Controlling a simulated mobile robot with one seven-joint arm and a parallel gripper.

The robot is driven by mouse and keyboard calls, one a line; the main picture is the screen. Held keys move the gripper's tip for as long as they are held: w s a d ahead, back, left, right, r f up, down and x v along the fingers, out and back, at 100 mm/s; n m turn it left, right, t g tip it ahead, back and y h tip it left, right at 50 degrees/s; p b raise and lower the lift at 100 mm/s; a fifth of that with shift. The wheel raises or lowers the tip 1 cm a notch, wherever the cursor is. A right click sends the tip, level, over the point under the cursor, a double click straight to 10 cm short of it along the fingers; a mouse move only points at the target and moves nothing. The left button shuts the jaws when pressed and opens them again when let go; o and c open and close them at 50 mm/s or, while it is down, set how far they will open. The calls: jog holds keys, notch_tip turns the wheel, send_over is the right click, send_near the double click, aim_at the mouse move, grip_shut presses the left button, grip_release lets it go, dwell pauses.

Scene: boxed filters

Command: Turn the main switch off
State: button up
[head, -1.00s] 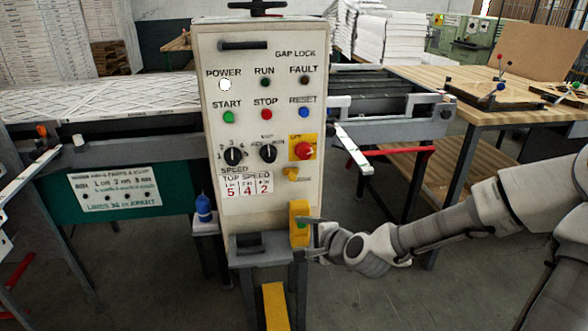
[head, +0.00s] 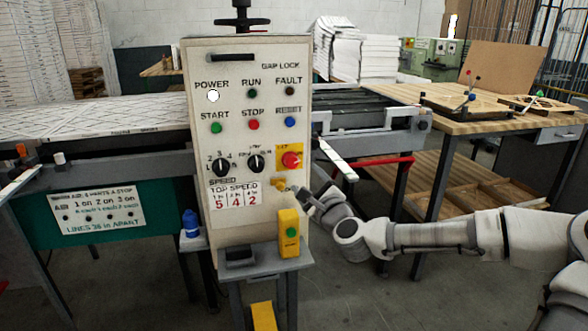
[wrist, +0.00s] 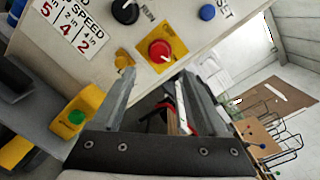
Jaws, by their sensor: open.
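The control panel (head: 240,190) is a cream upright box. A red knob on a yellow plate (head: 291,160) is at its right edge; I cannot read a main switch label on it. The red knob also shows in the wrist view (wrist: 160,50), beyond my fingertips. A small yellow lever (head: 280,184) sits just below; in the wrist view (wrist: 124,61) it is near the left fingertip. The white POWER lamp (head: 213,96) looks lit. My gripper (head: 312,196) is open and empty, to the right of the lever. It also shows in the wrist view (wrist: 157,85).
A yellow box with a green button (head: 289,230) stands below my gripper on a grey shelf (head: 255,262). Black dials (head: 221,167) are left of the red knob. A red bar (head: 375,161) and a wooden table (head: 480,120) lie to the right.

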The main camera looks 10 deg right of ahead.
aim_at(293, 164)
jog(key=w, duration=0.6)
jog(key=w+a+b, duration=0.1)
jog(key=w, duration=0.2)
jog(key=shift+w, duration=0.35)
jog(key=shift+c, duration=0.2)
grip_shut()
